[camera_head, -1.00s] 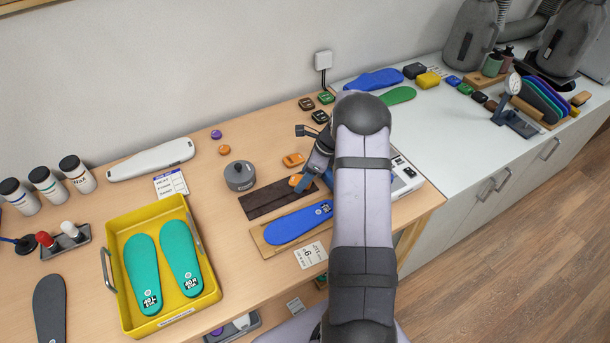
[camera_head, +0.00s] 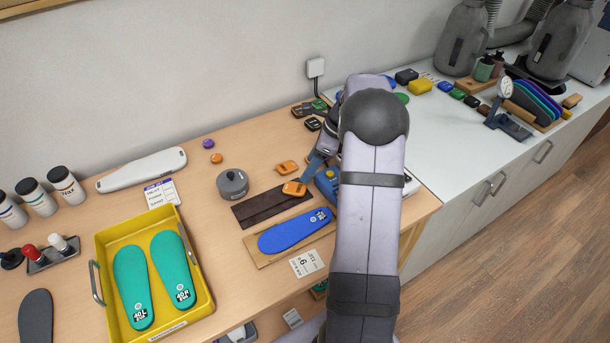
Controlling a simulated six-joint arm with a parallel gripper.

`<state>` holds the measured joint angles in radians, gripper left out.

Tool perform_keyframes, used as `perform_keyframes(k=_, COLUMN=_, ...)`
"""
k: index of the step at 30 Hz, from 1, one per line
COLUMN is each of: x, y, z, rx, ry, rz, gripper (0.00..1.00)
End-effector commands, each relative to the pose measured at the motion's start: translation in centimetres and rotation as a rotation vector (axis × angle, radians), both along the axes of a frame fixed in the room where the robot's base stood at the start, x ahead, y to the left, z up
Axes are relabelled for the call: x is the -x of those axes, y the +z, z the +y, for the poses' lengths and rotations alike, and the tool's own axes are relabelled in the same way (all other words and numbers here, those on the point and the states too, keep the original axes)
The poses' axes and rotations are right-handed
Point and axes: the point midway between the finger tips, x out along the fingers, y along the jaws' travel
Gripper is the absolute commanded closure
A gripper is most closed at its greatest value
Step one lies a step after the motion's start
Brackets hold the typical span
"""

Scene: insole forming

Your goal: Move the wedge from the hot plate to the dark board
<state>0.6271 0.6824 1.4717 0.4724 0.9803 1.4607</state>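The dark board (camera_head: 258,211) lies flat on the wooden table, left of my arm. The hot plate is mostly hidden behind my arm; a light edge (camera_head: 411,187) shows to the right. A blue part with a yellow spot (camera_head: 328,179) shows beside the gripper, unclear.
A blue insole (camera_head: 290,232) lies on a wooden board in front of the dark board. A yellow tray (camera_head: 103,240) holds two green insoles. Small dark blocks (camera_head: 313,124) lie behind the gripper.

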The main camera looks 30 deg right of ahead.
Motion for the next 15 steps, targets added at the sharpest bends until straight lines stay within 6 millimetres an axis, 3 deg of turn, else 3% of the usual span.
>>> perform_keyframes(k=6, x=0.5, y=1.9, z=-0.6, rx=0.001, ry=-0.001, rz=-0.002, gripper=0.44)
perform_keyframes(k=15, x=0.9, y=2.4, z=0.3, rx=0.017, ry=0.052, rz=-0.001, gripper=0.44)
